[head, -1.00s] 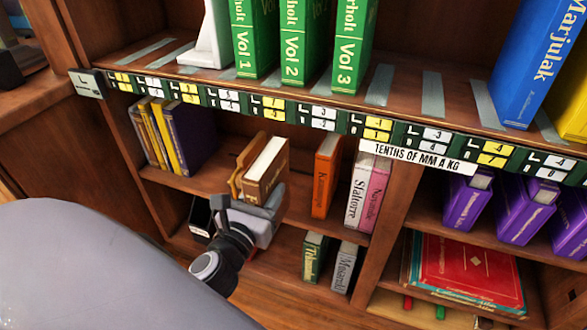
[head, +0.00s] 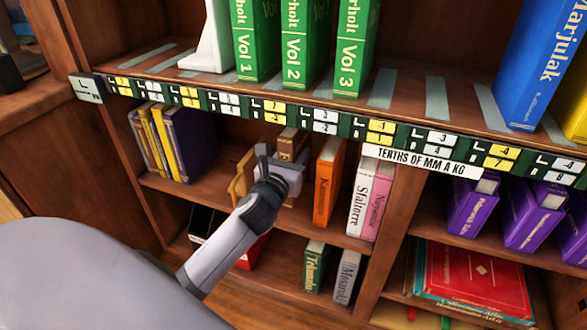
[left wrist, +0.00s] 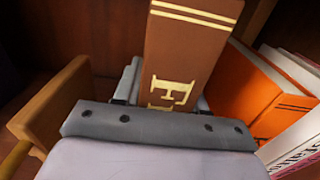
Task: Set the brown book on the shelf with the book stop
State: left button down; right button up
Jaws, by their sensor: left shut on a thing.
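The brown book (head: 292,143) with gold lettering is in the middle shelf bay, mostly hidden behind my left gripper (head: 278,166), which is shut on it. In the left wrist view the brown book (left wrist: 190,50) stands roughly upright, spine toward me, in the left gripper (left wrist: 168,102). A tan wooden piece, apparently the book stop (head: 243,172), stands left of the gripper on the middle shelf (head: 207,192); it also shows at the left of the wrist view (left wrist: 50,105). Whether the book's bottom touches the shelf is hidden. My right gripper is not in view.
An orange book (head: 328,180) stands close to the right, then white and pink books (head: 367,200). Dark and yellow books (head: 175,142) stand at the left end. The labelled edge (head: 270,108) of the upper shelf runs overhead. A white bookend-like piece (head: 213,45) stands above.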

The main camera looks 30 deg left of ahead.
pick_arm(q)
notch_tip(320, 180, down, 3)
jog(key=shift+r+b, duration=0.1)
jog(key=shift+b, duration=0.95)
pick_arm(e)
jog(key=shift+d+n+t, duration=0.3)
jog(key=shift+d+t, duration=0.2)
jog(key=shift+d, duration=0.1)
pick_arm(q)
jog(key=shift+f, duration=0.25)
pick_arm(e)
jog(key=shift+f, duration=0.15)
pick_arm(q)
jog(key=c, duration=0.6)
grip_release()
jog(key=shift+f, duration=0.2)
jog(key=shift+c, duration=0.2)
